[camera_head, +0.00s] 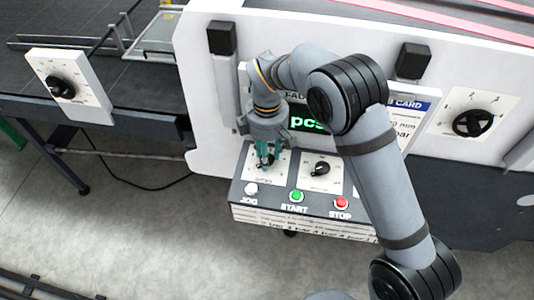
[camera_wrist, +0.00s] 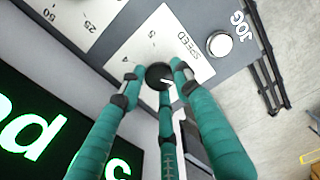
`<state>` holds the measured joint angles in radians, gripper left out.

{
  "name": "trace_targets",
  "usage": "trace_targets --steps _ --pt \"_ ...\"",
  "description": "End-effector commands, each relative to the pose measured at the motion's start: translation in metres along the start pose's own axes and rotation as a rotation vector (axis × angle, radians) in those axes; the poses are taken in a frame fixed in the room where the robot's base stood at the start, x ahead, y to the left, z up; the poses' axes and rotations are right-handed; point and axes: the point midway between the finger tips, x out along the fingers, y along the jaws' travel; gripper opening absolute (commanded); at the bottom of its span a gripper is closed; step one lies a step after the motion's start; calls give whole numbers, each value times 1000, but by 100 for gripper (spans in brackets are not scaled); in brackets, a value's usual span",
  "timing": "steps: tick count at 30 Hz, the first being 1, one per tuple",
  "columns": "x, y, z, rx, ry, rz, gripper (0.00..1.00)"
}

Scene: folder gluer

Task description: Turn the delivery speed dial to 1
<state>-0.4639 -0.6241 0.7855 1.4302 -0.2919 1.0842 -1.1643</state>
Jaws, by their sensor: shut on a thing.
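The pointer aims toward the lower right of that view, and the digits on that side are hidden by the fingers. In the head view my gripper (camera_head: 266,160) is over the left plate of the control panel and covers most of the dial. Whether this is the delivery speed dial cannot be read.
A second dial (camera_head: 321,169) is just right of my gripper. The white JOG button (camera_head: 251,189), green START button (camera_head: 296,196) and red STOP button (camera_head: 341,203) line the panel's front. Other dials are at far left (camera_head: 60,87) and right (camera_head: 473,122). A lit display (camera_head: 305,123) stands behind.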

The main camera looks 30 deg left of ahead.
Motion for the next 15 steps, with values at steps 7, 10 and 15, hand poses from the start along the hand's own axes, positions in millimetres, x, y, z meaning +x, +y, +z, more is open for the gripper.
trace_targets --steps 7,10,15 --pt "0 0 0 -3 -1 2 33" --pt "0 0 0 -2 0 1 39" --pt "0 0 0 -1 0 1 49"
